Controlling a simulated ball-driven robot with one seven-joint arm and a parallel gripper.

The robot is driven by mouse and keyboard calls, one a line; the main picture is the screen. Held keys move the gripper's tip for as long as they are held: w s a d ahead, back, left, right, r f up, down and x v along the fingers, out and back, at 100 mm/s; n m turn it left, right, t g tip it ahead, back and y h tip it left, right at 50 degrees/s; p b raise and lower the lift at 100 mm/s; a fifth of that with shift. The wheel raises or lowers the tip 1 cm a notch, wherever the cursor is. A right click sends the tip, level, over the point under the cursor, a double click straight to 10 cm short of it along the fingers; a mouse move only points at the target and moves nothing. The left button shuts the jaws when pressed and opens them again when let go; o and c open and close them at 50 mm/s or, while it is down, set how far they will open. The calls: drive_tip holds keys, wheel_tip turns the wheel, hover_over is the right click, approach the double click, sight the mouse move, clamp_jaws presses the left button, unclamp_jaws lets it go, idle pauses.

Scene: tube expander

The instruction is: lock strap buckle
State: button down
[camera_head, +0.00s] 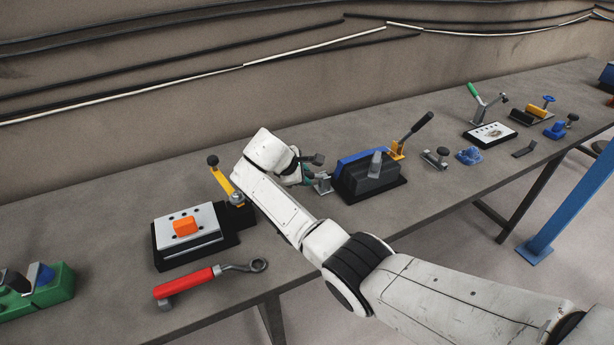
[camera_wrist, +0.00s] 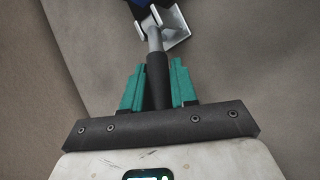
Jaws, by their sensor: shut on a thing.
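The strap device has a blue strap (camera_head: 362,157) running over a dark grey block (camera_head: 372,178) on a black base. A small metal bracket (camera_head: 322,183) stands at its left end; in the wrist view a metal bracket (camera_wrist: 177,27) shows at the top, beside a bit of blue. My gripper (camera_head: 306,172) is at this left end. In the wrist view its teal fingers (camera_wrist: 158,88) are shut around the black grip of a lever (camera_wrist: 157,64), whose metal rod runs up to the bracket. My wrist partly hides this end in the head view.
At the device's right end, a black-handled lever (camera_head: 415,128) slants up from a yellow bracket (camera_head: 397,149). A fixture with an orange block (camera_head: 185,227) and a red-handled wrench (camera_head: 190,286) lie left. Clamps and small tools stand right. The wall runs behind the table (camera_head: 110,225).

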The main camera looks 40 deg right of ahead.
drive_tip(key=f+h+b, duration=0.2)
drive_tip(key=b, duration=0.1)
drive_tip(key=shift+w+a+f+n+h, duration=0.1)
drive_tip(key=shift+a+f+n+h, duration=0.05)
drive_tip(key=shift+a+n+h, duration=0.2)
drive_tip(key=shift+f+g+h+b, duration=0.3)
drive_tip(key=shift+g+h+b, duration=0.1)
drive_tip(key=shift+h+b, duration=0.45)
drive_tip(key=c, duration=1)
unclamp_jaws()
drive_tip(key=shift+o, duration=0.2)
drive_tip(key=v, duration=1)
drive_tip(key=shift+a+r, duration=0.15)
drive_tip(key=shift+a, duration=0.2)
